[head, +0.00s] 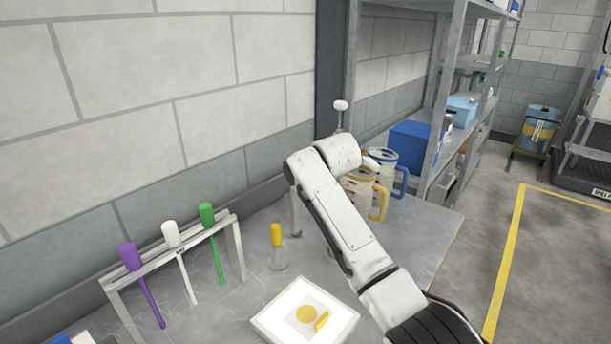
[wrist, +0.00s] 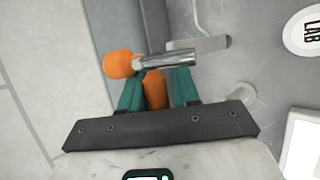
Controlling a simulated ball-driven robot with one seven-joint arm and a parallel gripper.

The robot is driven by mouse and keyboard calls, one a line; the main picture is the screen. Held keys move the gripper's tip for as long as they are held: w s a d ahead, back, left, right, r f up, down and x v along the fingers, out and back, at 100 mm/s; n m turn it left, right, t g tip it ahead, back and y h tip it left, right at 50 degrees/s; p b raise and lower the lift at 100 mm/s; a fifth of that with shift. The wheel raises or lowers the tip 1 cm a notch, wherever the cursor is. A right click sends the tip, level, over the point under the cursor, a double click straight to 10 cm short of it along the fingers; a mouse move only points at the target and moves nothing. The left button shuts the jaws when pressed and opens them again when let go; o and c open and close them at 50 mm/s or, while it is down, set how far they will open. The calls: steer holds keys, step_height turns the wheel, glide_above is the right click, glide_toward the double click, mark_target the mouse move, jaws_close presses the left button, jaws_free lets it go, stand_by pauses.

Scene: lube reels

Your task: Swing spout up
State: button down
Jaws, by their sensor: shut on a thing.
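In the wrist view, my gripper (wrist: 155,88) has its teal fingers on both sides of an orange piece (wrist: 154,92) and is shut on it. A shiny metal tube, seemingly the spout (wrist: 168,61), lies across just beyond the fingertips and points right. A round orange knob (wrist: 118,65) sits at its left end. Whether the orange piece and the tube are one part I cannot tell. In the head view my arm hides the gripper and what it holds. Jugs with a yellow handle (head: 379,203) and a blue handle (head: 402,181) stand just right of my arm.
A rack with purple (head: 131,257), white (head: 171,234) and green (head: 207,216) handled tools stands at left. A small yellow-topped bottle (head: 278,256) and a white tray (head: 268,323) are on the metal bench. A shelf with a blue bin (head: 409,147) stands behind right.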

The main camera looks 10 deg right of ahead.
steer(key=shift+w+a+r, duration=0.15)
steer(key=shift+a+r, duration=0.05)
steer(key=shift+r, duration=0.45)
steer(key=c, duration=1)
jaws_free()
steer(key=shift+w+f, duration=0.1)
steer(key=shift+c, duration=0.2)
steer(key=shift+f, duration=0.15)
steer(key=shift+d+f, duration=0.1)
steer(key=shift+s+a+r+p, duration=0.45)
steer(key=shift+s+r+p, duration=0.5)
steer(key=shift+r, duration=0.95)
steer(key=shift+s+a+r+p, duration=0.6)
steer(key=shift+r+p, duration=0.6)
steer(key=shift+r, duration=0.7)
steer(key=shift+s+a+r+p, duration=0.35)
steer(key=shift+s+r+p, duration=0.65)
steer(key=shift+r, duration=0.9)
steer(key=shift+w, duration=0.15)
